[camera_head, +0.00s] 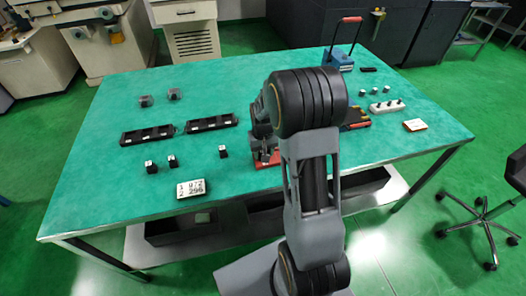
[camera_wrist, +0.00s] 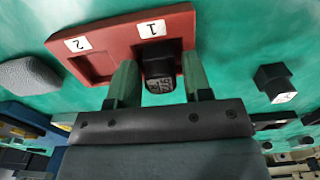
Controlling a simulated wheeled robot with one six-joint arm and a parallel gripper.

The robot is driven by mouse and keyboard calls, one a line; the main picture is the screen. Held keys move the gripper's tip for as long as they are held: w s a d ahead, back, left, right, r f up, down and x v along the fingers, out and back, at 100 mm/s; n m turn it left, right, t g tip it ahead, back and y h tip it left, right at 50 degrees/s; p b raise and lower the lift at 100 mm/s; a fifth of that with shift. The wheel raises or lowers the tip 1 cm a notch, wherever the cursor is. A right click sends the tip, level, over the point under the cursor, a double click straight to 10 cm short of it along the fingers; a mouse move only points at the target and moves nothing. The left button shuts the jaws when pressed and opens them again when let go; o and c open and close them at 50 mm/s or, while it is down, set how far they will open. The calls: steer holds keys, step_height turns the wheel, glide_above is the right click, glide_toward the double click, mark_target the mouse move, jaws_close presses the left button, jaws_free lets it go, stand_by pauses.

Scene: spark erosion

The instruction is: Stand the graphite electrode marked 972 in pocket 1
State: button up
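A red tray (camera_wrist: 110,28) has two pockets, marked 1 and 2 on white labels. In the head view the tray (camera_head: 270,163) lies near the front edge of the bench, partly hidden by my arm. A dark electrode (camera_wrist: 159,70) is at pocket 1, its marked end facing the wrist camera; the mark is shaded and looks like 972. My gripper (camera_wrist: 162,78) has its green fingers on either side of this electrode. The left finger looks very close to it and a thin gap may show at the right, so contact is unclear. Pocket 2 (camera_wrist: 97,64) is empty.
Another dark electrode (camera_wrist: 271,77) stands apart to the right in the wrist view. A grey rounded object (camera_wrist: 28,75) lies left of the tray. In the head view, small labelled blocks (camera_head: 151,167), dark racks (camera_head: 147,136) and a number card (camera_head: 191,188) occupy the bench's left half.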

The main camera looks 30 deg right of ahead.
steer(key=shift+o, duration=1.3)
step_height(320, 180, up, 14)
steer(key=shift+p, duration=0.35)
steer(key=shift+f, duration=0.1)
steer(key=s+a+r+n+t+p, duration=0.1)
steer(key=s+a+r, duration=0.2)
steer(key=s+a, duration=0.2)
steer(key=s+a+r+n+t+p, duration=0.1)
steer(key=s+a+r+t+p, duration=0.1)
steer(key=s, duration=0.9)
steer(key=a+r, duration=0.1)
steer(key=a, duration=0.1)
steer(key=shift+a+n+t, duration=0.3)
steer(key=shift+a, duration=0.05)
